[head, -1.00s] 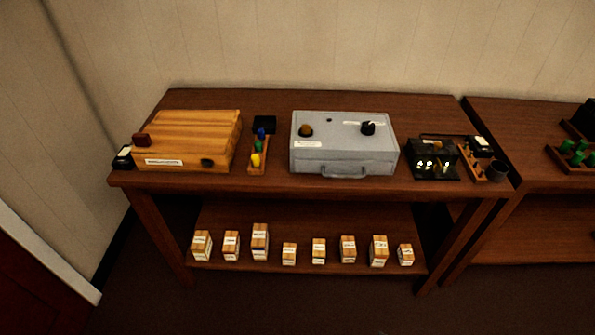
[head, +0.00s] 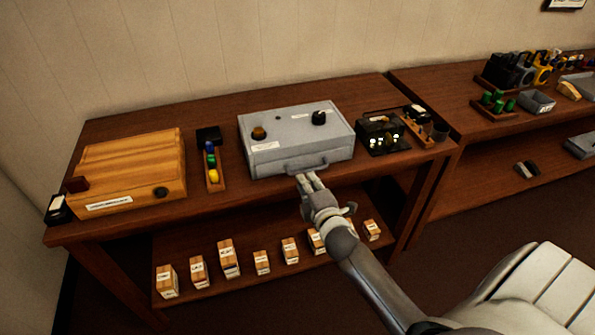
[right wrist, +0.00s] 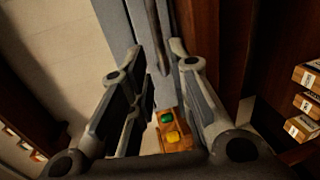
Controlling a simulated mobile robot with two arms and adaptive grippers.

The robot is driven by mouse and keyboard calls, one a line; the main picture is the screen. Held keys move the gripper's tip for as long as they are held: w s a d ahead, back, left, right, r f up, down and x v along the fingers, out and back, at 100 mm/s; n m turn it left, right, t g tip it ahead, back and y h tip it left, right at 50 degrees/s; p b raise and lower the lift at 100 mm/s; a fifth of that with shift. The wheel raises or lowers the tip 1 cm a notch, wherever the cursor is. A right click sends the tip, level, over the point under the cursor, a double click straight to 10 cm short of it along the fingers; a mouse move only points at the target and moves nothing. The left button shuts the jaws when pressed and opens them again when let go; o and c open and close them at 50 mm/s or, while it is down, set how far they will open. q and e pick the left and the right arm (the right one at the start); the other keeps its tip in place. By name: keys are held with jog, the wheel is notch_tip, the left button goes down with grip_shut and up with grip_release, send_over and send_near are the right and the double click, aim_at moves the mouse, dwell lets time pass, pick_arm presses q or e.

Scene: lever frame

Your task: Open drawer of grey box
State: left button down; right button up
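The grey box (head: 285,145) stands on the table, shut at its front, with a grey handle (head: 319,169) low on its front face. Its top carries a brown knob (head: 259,133), a black knob (head: 319,117) and white labels. My right gripper (head: 309,178) is just in front of the handle in the head view. In the right wrist view, my right gripper (right wrist: 161,62) has its two fingers apart, and the grey box (right wrist: 140,18) and its bar-like handle (right wrist: 158,38) show between and beyond them. I cannot tell whether the fingers touch the handle. My left gripper is not in view.
A wooden box (head: 133,163) and a tray of coloured pieces (head: 220,184) stand left of the grey box. A black device (head: 384,138) stands close on its right. Several small wooden blocks (head: 228,259) line the lower shelf. A second table (head: 450,105) is at right.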

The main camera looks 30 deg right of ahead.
aim_at(300, 172)
jog(key=x, duration=0.7)
jog(key=shift+a, duration=0.15)
jog(key=shift+s, duration=0.1)
grip_shut()
